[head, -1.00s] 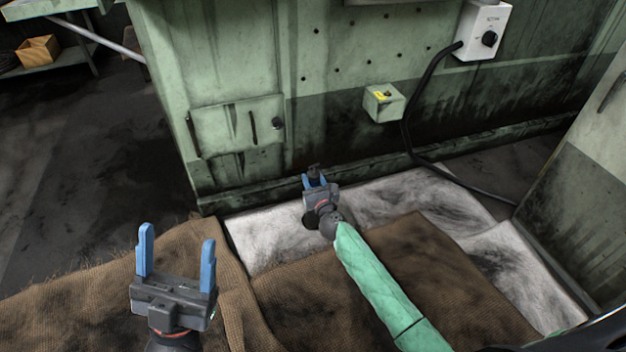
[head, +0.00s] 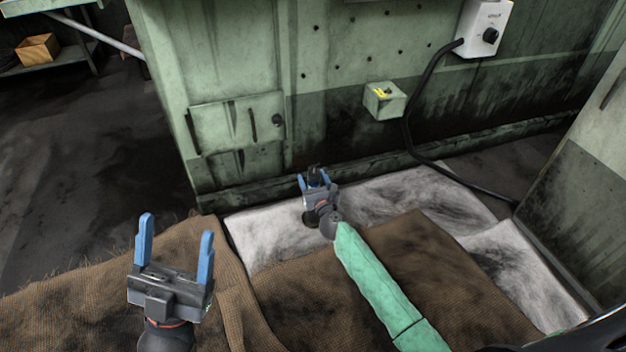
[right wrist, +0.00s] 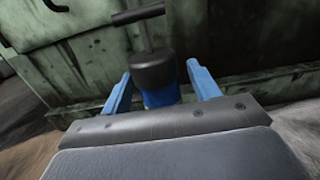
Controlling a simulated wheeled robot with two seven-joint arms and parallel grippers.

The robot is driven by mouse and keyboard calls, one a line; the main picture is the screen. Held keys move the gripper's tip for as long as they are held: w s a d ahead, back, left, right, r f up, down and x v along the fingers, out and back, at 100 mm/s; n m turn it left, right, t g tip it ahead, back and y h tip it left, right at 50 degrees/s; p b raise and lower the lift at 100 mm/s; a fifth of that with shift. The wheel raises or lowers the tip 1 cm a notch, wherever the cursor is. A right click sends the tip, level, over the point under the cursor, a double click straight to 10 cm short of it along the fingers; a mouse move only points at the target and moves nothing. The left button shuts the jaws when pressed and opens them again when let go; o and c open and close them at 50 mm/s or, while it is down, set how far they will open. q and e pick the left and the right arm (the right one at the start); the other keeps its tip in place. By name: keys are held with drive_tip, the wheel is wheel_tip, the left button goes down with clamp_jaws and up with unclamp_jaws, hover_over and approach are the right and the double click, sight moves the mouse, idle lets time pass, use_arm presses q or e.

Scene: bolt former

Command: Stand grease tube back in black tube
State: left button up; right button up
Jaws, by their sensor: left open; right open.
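The grease tube (right wrist: 160,99) shows in the right wrist view as a blue body under a dark cap, with a rod and a T-shaped handle on top. It stands between the two fingers of my right gripper (right wrist: 158,80), with a gap to each finger. In the head view my right gripper (head: 314,182) is open at the foot of the green machine, and the tube's dark top (head: 316,171) shows between its fingers. The tube's lower end is hidden, and I cannot make out the black tube. My left gripper (head: 175,245) is open and empty over the brown cloth.
The green machine wall (head: 240,80) rises just behind my right gripper. Brown sacking (head: 430,255) and a stained white sheet (head: 270,225) cover the floor. A black cable (head: 409,130) hangs from a white switch box (head: 485,28). Another green panel (head: 580,190) stands at the right.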

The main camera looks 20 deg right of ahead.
drive_tip(key=shift+s+d+f, duration=0.1)
drive_tip(key=shift+s+f, duration=0.05)
drive_tip(key=shift+s, duration=1.8)
drive_tip(key=shift+s+d+f, duration=0.1)
drive_tip(key=shift+s, duration=1.85)
